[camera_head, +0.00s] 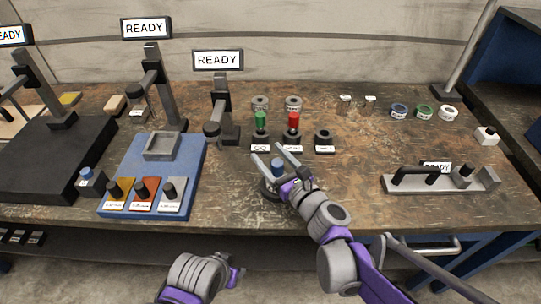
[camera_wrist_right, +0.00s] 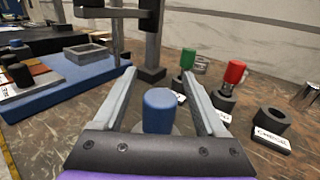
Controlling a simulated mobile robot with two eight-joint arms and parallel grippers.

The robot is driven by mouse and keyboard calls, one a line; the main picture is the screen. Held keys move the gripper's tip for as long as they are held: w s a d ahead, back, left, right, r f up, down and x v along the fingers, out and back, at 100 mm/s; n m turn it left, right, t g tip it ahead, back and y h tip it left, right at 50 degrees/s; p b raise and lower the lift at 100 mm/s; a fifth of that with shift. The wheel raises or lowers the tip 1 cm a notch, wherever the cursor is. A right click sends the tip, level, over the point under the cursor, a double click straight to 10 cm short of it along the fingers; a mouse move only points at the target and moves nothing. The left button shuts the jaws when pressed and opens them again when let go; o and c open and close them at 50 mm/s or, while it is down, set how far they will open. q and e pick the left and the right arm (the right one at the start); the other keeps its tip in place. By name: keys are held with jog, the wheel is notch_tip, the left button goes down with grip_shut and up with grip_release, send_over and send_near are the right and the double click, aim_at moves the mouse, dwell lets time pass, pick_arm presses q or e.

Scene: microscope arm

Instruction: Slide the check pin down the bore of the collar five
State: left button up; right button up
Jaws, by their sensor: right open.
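A blue-topped pin (camera_head: 278,165) stands upright in a dark round base (camera_head: 268,190). My right gripper (camera_head: 275,158) is open over it. In the right wrist view the blue top (camera_wrist_right: 160,110) shows between the two open fingers (camera_wrist_right: 168,90), with gaps on both sides. An empty dark collar (camera_head: 324,141) with an open bore stands to the right; it also shows in the right wrist view (camera_wrist_right: 273,120), its label too blurred to read surely. A green-topped pin (camera_head: 260,120) and a red-topped pin (camera_head: 293,122) stand in two similar collars. My left gripper (camera_head: 238,273) is low in front of the table, its fingers unclear.
A blue tray (camera_head: 192,160) with several dark-knobbed blocks lies at left, beside stands with READY signs (camera_head: 218,60). Two grey rings (camera_head: 293,103) sit behind the collars. A grey handled fixture (camera_head: 440,182) is at right. The table between collars and fixture is clear.

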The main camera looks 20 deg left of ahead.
pick_arm(q)
jog(key=shift+r+p, duration=0.4)
jog(key=shift+r, duration=0.1)
pick_arm(e)
jog(key=v, duration=1.1)
jog(key=shift+a, duration=0.1)
